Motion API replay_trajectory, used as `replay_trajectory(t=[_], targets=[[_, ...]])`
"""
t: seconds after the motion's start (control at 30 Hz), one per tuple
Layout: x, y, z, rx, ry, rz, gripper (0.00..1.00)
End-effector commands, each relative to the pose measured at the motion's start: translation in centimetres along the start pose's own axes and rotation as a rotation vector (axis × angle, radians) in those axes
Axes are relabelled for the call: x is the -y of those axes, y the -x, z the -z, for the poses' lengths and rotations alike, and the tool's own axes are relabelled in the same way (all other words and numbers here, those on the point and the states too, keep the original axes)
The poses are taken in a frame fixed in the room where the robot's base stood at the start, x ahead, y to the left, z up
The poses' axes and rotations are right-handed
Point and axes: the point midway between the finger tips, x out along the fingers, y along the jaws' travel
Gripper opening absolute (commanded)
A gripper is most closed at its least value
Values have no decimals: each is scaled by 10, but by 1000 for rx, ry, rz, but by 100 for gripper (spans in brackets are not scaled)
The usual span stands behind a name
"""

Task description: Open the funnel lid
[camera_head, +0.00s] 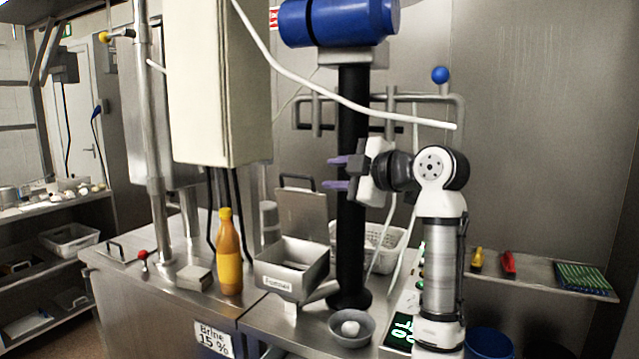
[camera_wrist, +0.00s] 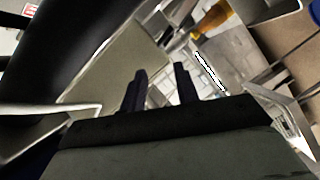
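The funnel (camera_head: 291,283) is a steel box with a label on its front, on the counter left of the black column. Its lid (camera_head: 301,214) is a flat steel plate standing upright at the back of the box, with a dark handle (camera_head: 297,178) along its top edge. The box's top is uncovered. My gripper (camera_head: 336,173) is right of the handle, at about its height in the picture, with its fingers pointing left and apart. In the wrist view my gripper (camera_wrist: 160,85) shows two separated dark fingers with nothing held between them.
An orange bottle (camera_head: 229,260) stands left of the funnel. A grey bowl (camera_head: 351,338) with a white round thing and a white perforated basket (camera_head: 384,258) are near the black column (camera_head: 350,220). A pale cabinet (camera_head: 215,80) hangs above, and a white hose crosses over my gripper.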

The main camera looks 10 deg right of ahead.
Motion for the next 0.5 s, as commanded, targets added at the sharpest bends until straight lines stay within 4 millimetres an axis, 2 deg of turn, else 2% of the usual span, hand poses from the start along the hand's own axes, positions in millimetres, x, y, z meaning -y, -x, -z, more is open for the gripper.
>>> replay_trajectory(t=[0.13, 0.43, 0.5], targets=[[0, 11, 0, 1, 1, -1, 31], [0, 14, 0, 0, 0, 0, 31], [-1, 12, 1, -1, -2, -3, 22]])
